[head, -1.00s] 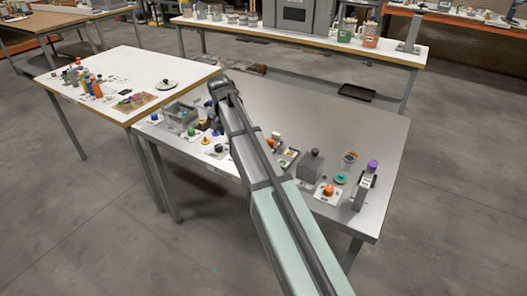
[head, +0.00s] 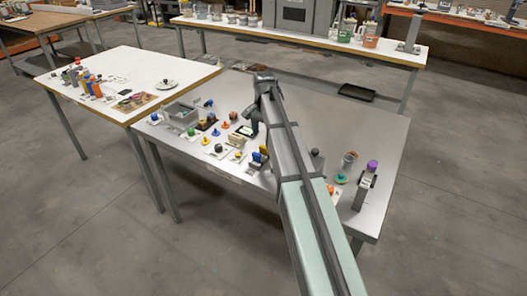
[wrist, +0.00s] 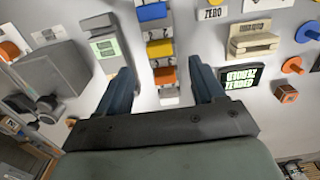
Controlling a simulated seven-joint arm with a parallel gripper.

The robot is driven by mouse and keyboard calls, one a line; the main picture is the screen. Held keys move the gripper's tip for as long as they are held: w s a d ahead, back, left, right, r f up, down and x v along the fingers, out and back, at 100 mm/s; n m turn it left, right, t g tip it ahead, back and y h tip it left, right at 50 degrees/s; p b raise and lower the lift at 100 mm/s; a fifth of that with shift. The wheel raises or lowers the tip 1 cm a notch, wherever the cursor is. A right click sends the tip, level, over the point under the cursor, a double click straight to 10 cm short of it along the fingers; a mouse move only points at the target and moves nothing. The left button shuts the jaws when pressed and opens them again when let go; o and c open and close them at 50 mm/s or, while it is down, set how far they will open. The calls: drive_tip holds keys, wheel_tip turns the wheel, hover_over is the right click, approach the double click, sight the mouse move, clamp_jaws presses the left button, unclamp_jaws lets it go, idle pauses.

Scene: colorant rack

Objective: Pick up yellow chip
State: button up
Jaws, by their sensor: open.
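The yellow chip (wrist: 160,48) sits in an upright column of coloured chips in the wrist view. A blue chip (wrist: 151,12) is above it in the picture and an orange chip (wrist: 165,75) below it. My gripper (wrist: 160,68) is open, with one dark finger on each side of this column and nothing held. The orange chip lies nearest the line between the fingertips, and the yellow chip is a little beyond. In the head view a yellow piece (head: 256,157) shows beside a blue one at the table's front, left of my arm, which hides part of the table.
In the wrist view, a grey box (wrist: 60,65) is left of the fingers. A dark display panel (wrist: 240,78), a beige block (wrist: 253,40) and an orange disc (wrist: 292,65) are at right.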

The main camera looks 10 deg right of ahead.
sight(263, 147)
drive_tip(key=shift+s+a+f, duration=0.1)
drive_tip(key=shift+f, duration=1.65)
drive_tip(key=shift+s+a+f, duration=0.1)
drive_tip(key=shift+f, duration=1.65)
drive_tip(key=shift+c, duration=0.3)
drive_tip(key=c, duration=1.1)
